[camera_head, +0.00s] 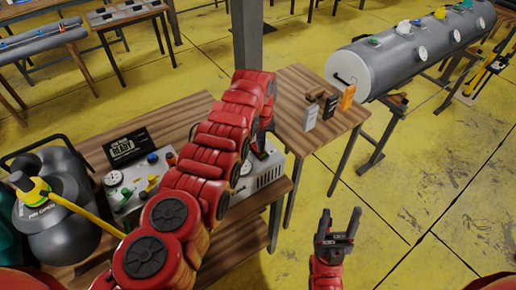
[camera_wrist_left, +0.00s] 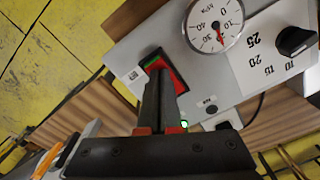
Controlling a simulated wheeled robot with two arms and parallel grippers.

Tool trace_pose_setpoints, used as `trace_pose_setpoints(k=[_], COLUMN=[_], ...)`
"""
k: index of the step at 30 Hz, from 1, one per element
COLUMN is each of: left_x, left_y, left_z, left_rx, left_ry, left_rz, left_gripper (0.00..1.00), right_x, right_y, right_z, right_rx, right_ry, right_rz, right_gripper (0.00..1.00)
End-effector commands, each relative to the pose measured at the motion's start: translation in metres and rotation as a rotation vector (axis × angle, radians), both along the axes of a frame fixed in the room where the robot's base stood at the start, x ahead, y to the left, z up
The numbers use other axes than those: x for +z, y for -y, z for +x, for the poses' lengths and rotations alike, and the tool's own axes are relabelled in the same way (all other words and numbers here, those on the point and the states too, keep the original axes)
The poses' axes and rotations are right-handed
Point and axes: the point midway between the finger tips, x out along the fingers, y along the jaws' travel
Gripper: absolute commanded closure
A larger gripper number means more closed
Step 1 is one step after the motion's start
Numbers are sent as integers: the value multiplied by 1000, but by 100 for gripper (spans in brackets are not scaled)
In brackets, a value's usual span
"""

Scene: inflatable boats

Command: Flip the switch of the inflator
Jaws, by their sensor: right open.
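The inflator (camera_head: 268,176) is a pale grey box on the wooden table, partly hidden behind my left arm. My left gripper (camera_head: 262,146) is over the inflator. In the left wrist view its two dark fingers (camera_wrist_left: 160,76) are together, with nothing between them, and their tips overlap the switch. I cannot tell whether they touch it. My right gripper (camera_head: 338,222) is open and empty, away from the table.
A grey tank (camera_head: 70,205) with a yellow-green cap and a control unit (camera_head: 128,190) with a READY display stand at the left. A side table (camera_head: 300,82) holds small tags, including an orange one (camera_head: 347,97). A large grey cylinder (camera_head: 385,65) lies beyond.

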Motion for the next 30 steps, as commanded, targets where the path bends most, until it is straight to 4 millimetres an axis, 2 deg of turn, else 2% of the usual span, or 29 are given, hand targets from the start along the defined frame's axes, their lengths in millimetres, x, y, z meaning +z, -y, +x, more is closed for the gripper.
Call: trace_pose_setpoints(k=[9,14,30], left_x=[-6,-3,44], left_y=[-1,-1,0], left_z=[0,0,0], left_rx=[1,1,0], left_ry=[0,0,1], left_rz=[1,1,0], left_gripper=[100,100,100], right_x=[-6,-2,41], right_y=[0,0,0], right_z=[0,0,0], right_rx=[0,0,0], right_ry=[0,0,0], right_rz=[0,0,0], right_gripper=[40,40,40])
